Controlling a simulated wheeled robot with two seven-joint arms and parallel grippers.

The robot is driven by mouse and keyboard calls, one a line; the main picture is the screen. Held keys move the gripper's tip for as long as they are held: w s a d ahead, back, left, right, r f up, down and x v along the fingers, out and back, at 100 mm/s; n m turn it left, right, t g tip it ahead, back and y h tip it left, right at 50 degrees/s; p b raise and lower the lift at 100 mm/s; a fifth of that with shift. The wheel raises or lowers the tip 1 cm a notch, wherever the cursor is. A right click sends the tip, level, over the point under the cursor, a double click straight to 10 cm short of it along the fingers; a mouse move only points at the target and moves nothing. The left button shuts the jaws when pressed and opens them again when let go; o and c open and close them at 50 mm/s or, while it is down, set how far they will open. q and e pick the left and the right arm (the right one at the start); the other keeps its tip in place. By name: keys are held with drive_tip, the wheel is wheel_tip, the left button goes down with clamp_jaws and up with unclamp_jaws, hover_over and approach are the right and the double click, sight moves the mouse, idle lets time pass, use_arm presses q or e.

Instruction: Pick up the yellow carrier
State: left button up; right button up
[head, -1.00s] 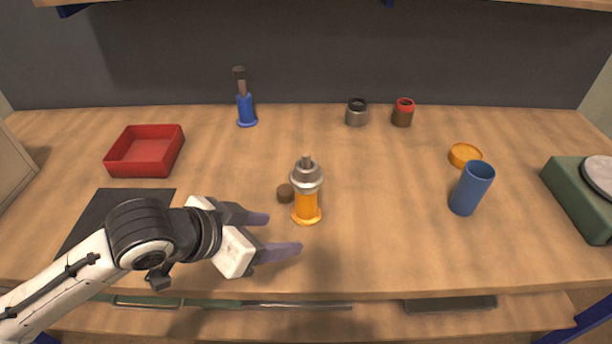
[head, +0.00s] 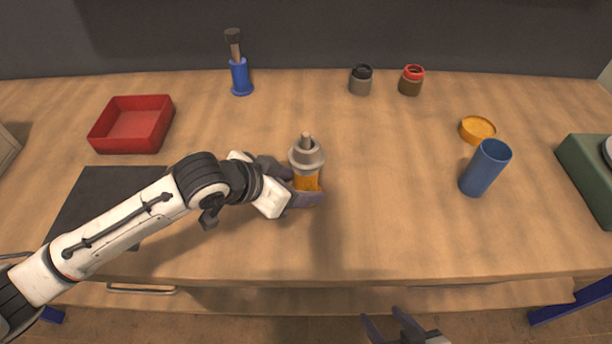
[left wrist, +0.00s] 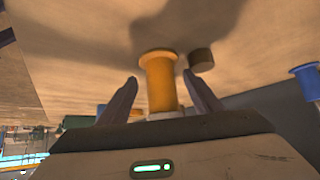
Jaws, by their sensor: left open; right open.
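The yellow carrier (head: 308,183) stands upright on the table with a grey metal piece (head: 306,156) on top of it. My left gripper (head: 302,186) is open, with one finger on each side of the carrier. In the left wrist view the carrier (left wrist: 160,85) stands between the two spread fingers, with gaps visible on both sides. Part of the carrier is hidden by the near finger in the head view. My right gripper (head: 384,316) is open and empty at the bottom edge of the head view, in front of the table.
A red tray (head: 131,127), a dark mat (head: 95,200) and a blue brush holder (head: 240,78) are left. Two jars (head: 361,80), an orange dish (head: 477,129) and a blue cup (head: 485,168) are right. Table front right is clear.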

sight(299, 149)
use_arm(q)
drive_tip(key=shift+w+d+f, duration=0.3)
drive_tip(key=shift+w+f, duration=0.1)
drive_tip(key=shift+f, duration=0.05)
drive_tip(key=c, duration=1.3)
drive_tip(key=shift+r, duration=0.15)
clamp_jaws()
drive_tip(key=shift+r, duration=5)
use_arm(e)
drive_tip(key=shift+w+r, duration=0.2)
drive_tip(key=shift+r, duration=0.1)
use_arm(q)
drive_tip(key=shift+f+b, duration=1.5)
drive_tip(key=shift+f, duration=2.95)
use_arm(e)
wheel_tip(299, 149, down, 4)
drive_tip(key=shift+r, duration=0.25)
use_arm(q)
drive_tip(key=shift+f, duration=0.2)
use_arm(e)
drive_tip(key=shift+r, duration=0.15)
use_arm(q)
drive_tip(key=shift+f, duration=0.25)
use_arm(e)
drive_tip(key=shift+r, duration=0.1)
